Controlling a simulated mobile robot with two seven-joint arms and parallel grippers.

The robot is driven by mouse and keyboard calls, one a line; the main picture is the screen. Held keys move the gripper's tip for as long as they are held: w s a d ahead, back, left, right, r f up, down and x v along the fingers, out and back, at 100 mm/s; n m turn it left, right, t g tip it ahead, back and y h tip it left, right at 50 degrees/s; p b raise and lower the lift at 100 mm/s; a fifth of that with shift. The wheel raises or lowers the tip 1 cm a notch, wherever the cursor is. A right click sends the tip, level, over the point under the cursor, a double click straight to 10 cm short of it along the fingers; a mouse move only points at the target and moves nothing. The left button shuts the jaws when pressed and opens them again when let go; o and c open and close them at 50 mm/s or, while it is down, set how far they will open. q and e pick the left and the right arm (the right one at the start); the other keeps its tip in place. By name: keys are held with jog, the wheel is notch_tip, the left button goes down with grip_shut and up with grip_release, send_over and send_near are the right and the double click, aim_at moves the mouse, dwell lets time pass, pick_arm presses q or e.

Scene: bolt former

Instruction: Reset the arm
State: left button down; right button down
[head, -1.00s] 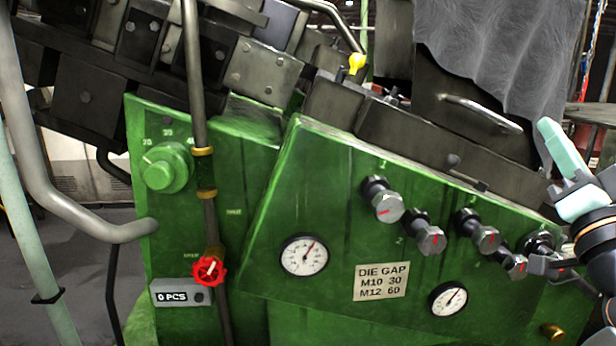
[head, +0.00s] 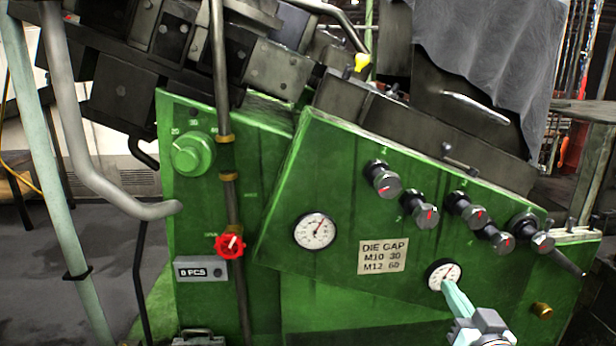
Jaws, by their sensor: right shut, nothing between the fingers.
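My right gripper (head: 452,292) comes in from the bottom edge, right of centre. Its pale teal fingers are shut, with nothing seen between them. They point up and overlap the lower edge of the right dial gauge (head: 444,273) in the picture; I cannot tell whether they touch it. Only the grey hand part behind the fingers shows; the rest of the arm is out of the frame. My left gripper is not in view.
The green bolt former (head: 330,180) fills the middle. Several black-and-grey knobs (head: 427,216) stick out of its sloping panel, with a dark lever (head: 563,260) at right. A red valve wheel (head: 229,245) and pipes (head: 110,190) stand at left. Floor shows at far left.

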jog(key=s+a+f+n+g+y, duration=0.15)
jog(key=s+f, duration=0.25)
jog(key=f, duration=0.6)
jog(key=s+a+f+n+g, duration=0.1)
jog(key=s+a+f+g, duration=0.15)
jog(key=f, duration=0.75)
jog(key=s+a+f+g, duration=0.2)
jog(key=s+f, duration=0.6)
jog(key=s, duration=0.1)
jog(key=s+a+f+n+g, duration=0.1)
jog(key=s+a+f+g, duration=0.1)
jog(key=s+f, duration=0.6)
jog(key=shift+s+a+f+y, duration=0.15)
jog(key=shift+s+y, duration=0.3)
jog(key=shift+s, duration=0.1)
jog(key=shift+n, duration=0.25)
